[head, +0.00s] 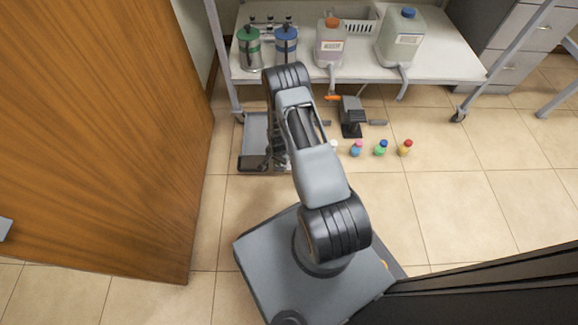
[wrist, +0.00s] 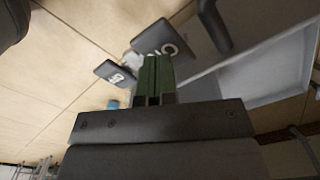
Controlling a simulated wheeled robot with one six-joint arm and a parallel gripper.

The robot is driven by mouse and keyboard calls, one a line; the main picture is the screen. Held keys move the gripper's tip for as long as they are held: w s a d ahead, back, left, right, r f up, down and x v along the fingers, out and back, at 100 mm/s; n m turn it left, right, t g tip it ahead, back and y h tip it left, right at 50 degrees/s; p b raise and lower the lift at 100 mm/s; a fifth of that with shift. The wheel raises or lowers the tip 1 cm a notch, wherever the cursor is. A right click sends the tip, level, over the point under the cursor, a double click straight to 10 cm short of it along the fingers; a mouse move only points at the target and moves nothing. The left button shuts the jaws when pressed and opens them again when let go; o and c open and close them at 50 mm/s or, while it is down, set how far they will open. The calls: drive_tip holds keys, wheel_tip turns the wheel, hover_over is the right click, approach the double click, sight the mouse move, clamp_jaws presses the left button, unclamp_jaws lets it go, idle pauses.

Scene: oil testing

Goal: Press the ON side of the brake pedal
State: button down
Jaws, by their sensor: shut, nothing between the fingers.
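The brake pedal's two dark plates show in the wrist view, with white lettering. The smaller plate (wrist: 116,74) lies left of my fingertips. The larger plate (wrist: 161,38) lies just beyond them and is partly covered by them. I cannot read for sure which one says ON. In the head view the dark pedal unit (head: 351,116) stands on the floor, with a small plate (head: 377,122) at its right. My gripper (wrist: 155,62) is shut and empty, its green fingers pointing at the larger plate. I cannot tell whether they touch it. My arm hides the gripper in the head view.
A grey tray (head: 256,128) lies on the floor to the left. Several small capped bottles (head: 381,148) stand right of my arm. A white shelf (head: 430,66) with large canisters stands behind. A wooden door (head: 110,140) is at the left. Floor at the right is clear.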

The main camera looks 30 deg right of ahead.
drive_tip(key=shift+f+b, duration=0.95)
drive_tip(key=shift+f, duration=0.2)
drive_tip(key=shift+r, duration=0.1)
idle(0.3)
drive_tip(key=shift+r+p, duration=2.55)
drive_tip(key=shift+r, duration=0.95)
